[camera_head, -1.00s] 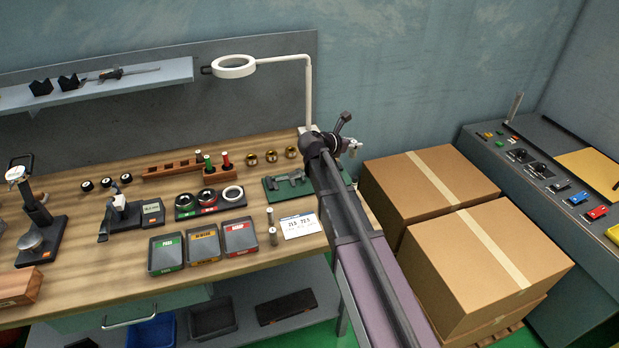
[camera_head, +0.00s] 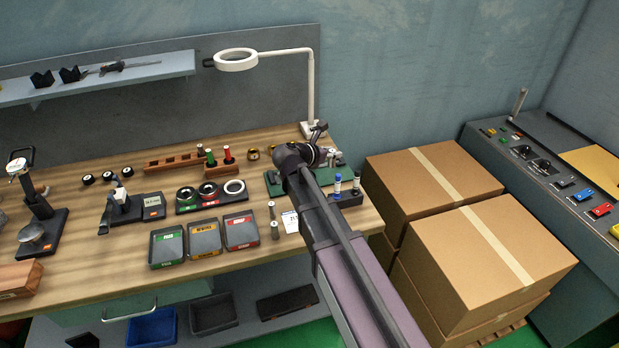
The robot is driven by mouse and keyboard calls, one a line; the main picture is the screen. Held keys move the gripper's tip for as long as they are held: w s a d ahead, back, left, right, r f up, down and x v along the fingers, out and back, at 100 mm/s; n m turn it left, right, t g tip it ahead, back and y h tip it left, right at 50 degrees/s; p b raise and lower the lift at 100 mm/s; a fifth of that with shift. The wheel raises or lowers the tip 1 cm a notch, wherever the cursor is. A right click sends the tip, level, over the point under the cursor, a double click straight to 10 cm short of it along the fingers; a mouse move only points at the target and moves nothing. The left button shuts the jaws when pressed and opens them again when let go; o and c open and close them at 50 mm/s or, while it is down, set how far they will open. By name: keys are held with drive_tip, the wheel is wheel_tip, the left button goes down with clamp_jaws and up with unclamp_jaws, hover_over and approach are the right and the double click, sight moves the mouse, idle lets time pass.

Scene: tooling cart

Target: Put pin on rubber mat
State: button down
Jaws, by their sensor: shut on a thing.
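My gripper (camera_head: 332,156) is at the back right of the bench, above the right part of the green rubber mat (camera_head: 273,187). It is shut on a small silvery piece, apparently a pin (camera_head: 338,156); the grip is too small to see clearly. My arm hides the middle of the mat and most of the grey gauge lying on it. Two other metal pins stand upright on the wood, a rear one (camera_head: 271,210) and a front one (camera_head: 275,230), left of a white card (camera_head: 290,221).
A lamp post (camera_head: 310,90) stands just behind my gripper. A holder with pens (camera_head: 347,198) is right of my arm. Three trays (camera_head: 204,240), a ring gauge stand (camera_head: 211,197) and brass bushings (camera_head: 253,154) are to the left. Cardboard boxes (camera_head: 430,190) stand right of the bench.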

drive_tip(key=s+a+f+n+t+y+b, duration=0.1)
drive_tip(key=s+a+f+b, duration=0.1)
drive_tip(key=s+a, duration=0.9)
drive_tip(key=shift+s+a+f+n+t, duration=0.3)
drive_tip(key=shift+s+a+n, duration=0.1)
drive_tip(key=shift+s, duration=0.75)
drive_tip(key=shift+w, duration=0.1)
drive_tip(key=w+a, duration=0.1)
drive_tip(key=w, duration=0.3)
drive_tip(key=w+f+b, duration=0.1)
drive_tip(key=w, duration=0.4)
drive_tip(key=w+a, duration=0.1)
drive_tip(key=w, duration=0.4)
drive_tip(key=shift+w+a+f+b, duration=0.15)
drive_tip(key=shift+w+a+b, duration=0.05)
drive_tip(key=shift+a+b, duration=0.1)
drive_tip(key=shift+w+a, duration=0.1)
drive_tip(key=shift+w, duration=0.4)
drive_tip(key=shift+w+f+b, duration=0.2)
drive_tip(key=shift+f+b, duration=0.1)
drive_tip(key=shift+s+f+b, duration=0.1)
drive_tip(key=shift+f+b, duration=1.4)
drive_tip(key=shift+f, duration=0.15)
